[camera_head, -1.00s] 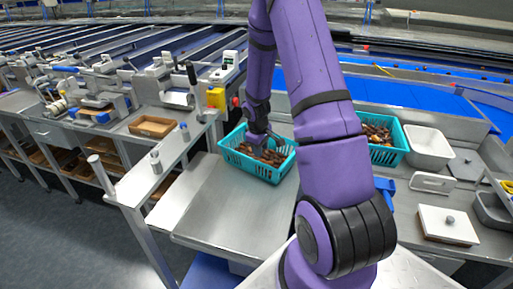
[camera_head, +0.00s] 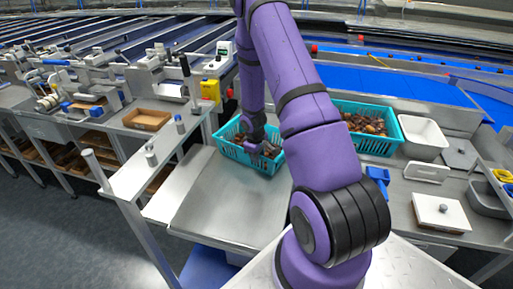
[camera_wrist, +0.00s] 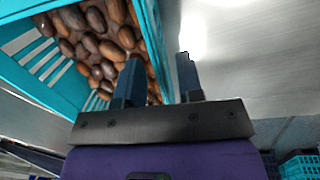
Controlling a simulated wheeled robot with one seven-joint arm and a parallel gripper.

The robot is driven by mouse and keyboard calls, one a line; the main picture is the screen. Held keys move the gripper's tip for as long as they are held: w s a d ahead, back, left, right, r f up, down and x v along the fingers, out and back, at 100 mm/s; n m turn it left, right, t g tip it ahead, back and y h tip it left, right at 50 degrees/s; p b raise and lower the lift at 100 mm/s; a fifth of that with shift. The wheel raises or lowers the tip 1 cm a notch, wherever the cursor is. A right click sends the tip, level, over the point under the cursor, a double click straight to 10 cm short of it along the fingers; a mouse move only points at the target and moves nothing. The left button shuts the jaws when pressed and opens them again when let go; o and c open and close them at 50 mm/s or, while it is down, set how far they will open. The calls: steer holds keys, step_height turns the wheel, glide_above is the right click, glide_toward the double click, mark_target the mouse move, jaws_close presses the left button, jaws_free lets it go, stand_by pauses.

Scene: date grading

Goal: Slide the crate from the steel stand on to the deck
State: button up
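A turquoise slatted crate (camera_head: 236,156) with brown dates stands on the steel stand (camera_head: 225,205), at its back edge. It also fills the upper left of the wrist view (camera_wrist: 155,35). My gripper (camera_head: 258,154) points down at the crate's near side. In the wrist view my gripper's fingers (camera_wrist: 158,68) are apart. The left finger is on the dates' side of the crate wall and the right finger is outside it, over bare steel. The wall runs between them, with a gap showing beside the right finger. Which surface is the deck, I cannot tell for certain.
A second turquoise crate (camera_head: 376,142) of dates stands right of my arm, beside a white tub (camera_head: 424,138). The steel in front of the near crate is clear. A raised steel ledge (camera_head: 165,165) borders it left.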

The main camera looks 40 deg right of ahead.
steer(key=shift+d+f, duration=0.2)
steer(key=shift+f, duration=0.9)
jaws_close()
stand_by(0.8)
